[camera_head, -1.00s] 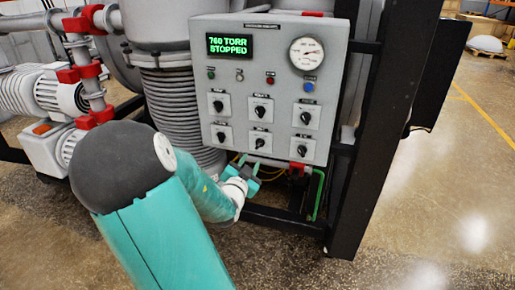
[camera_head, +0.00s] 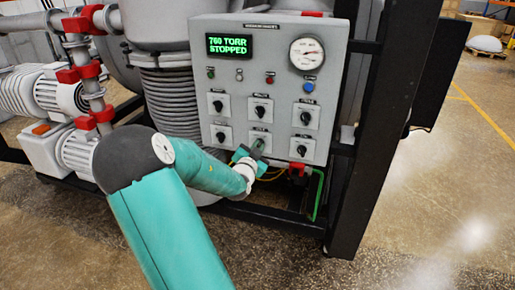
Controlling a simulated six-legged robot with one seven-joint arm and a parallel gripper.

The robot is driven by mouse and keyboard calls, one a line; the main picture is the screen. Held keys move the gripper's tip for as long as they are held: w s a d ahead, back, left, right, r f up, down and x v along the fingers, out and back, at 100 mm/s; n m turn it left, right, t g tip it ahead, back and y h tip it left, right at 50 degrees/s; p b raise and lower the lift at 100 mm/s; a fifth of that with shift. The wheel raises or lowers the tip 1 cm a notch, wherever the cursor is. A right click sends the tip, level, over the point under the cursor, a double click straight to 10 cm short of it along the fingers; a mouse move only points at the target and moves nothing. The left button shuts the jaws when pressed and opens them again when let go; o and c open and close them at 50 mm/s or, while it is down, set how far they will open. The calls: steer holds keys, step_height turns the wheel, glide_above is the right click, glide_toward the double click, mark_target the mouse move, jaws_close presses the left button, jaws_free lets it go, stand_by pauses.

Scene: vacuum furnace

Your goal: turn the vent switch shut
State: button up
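The grey control panel (camera_head: 235,80) carries two rows of dark rotary knobs on white plates. The labels are too small to read, so I cannot tell which knob is the vent switch. My gripper (camera_head: 257,148) is at the bottom middle switch (camera_head: 261,134), coming from the lower left. The bottom left knob (camera_head: 221,137) and bottom right knob (camera_head: 302,150) are clear of my gripper.
The panel display (camera_head: 229,46) reads 760 TORR STOPPED. A round gauge (camera_head: 307,53) sits at its upper right. A black frame post (camera_head: 375,130) stands to the right. Pumps and red-clamped pipes (camera_head: 88,70) stand at left. The floor at right is open.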

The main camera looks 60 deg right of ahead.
jaws_close()
steer(key=shift+n, duration=0.3)
steer(key=n, duration=1.1)
steer(key=shift+w, duration=0.3)
steer(key=shift+a+n, duration=0.1)
steer(key=shift+n, duration=0.2)
steer(key=o, duration=0.6)
jaws_free()
steer(key=shift+c, duration=0.2)
